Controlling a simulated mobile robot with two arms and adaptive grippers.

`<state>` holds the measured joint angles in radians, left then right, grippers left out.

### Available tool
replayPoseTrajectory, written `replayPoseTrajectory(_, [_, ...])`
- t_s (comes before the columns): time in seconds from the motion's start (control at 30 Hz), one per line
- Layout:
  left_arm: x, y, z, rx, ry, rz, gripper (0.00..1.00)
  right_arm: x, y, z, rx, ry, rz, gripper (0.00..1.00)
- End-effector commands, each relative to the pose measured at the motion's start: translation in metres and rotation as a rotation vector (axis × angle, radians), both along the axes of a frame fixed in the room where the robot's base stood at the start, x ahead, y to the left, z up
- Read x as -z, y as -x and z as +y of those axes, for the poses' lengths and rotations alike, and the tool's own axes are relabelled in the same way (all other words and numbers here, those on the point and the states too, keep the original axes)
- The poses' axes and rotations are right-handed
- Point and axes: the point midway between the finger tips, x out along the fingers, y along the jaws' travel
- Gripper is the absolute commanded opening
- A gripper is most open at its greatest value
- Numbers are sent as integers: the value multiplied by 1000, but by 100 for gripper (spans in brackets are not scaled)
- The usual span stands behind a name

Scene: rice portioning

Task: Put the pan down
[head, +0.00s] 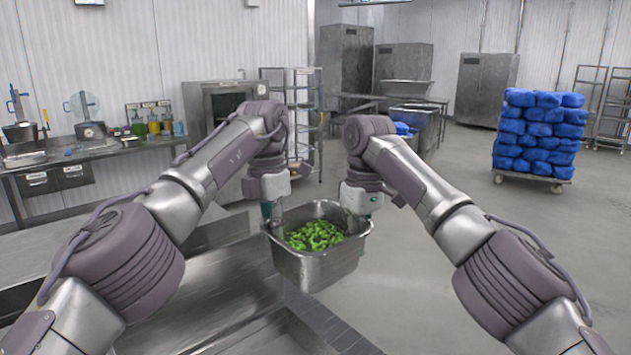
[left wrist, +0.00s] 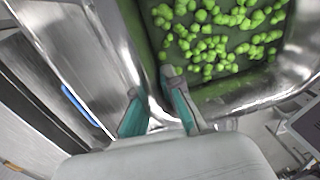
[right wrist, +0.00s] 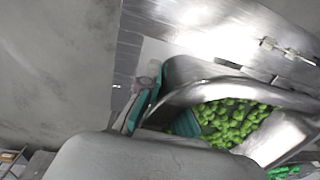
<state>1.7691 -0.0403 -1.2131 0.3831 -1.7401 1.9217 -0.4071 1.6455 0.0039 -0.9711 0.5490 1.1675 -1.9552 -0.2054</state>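The pan (head: 318,268) is a deep steel pan with green vegetable pieces (head: 315,235) inside. It is in the air between my two grippers, over the right edge of the steel counter. My left gripper (head: 270,212) is at the pan's left rim; in the left wrist view its teal fingers (left wrist: 160,100) straddle the pan wall (left wrist: 145,60). My right gripper (head: 362,212) is at the right rim; in the right wrist view one finger (right wrist: 145,100) is outside the wall (right wrist: 200,85) and the other is inside, partly hidden.
A steel counter (head: 215,285) with a recessed section lies below and left of the pan. Open grey floor (head: 420,290) is to the right. A cart of blue bags (head: 538,135) stands far right. A side bench (head: 90,150) with bottles stands at the back left.

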Motion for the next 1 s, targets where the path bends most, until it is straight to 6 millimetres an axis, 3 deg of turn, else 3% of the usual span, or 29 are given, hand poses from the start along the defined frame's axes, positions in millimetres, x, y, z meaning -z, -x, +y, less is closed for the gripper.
replayPoseTrajectory(0.57, [-7, -4, -1, 2, -1, -8, 0, -12, -3, 4, -11, -7, -6, 0])
replayPoseTrajectory(1.0, [-21, 8, -1, 1, 5, -15, 0, -24, 9, 4, -10, -9, -10, 0])
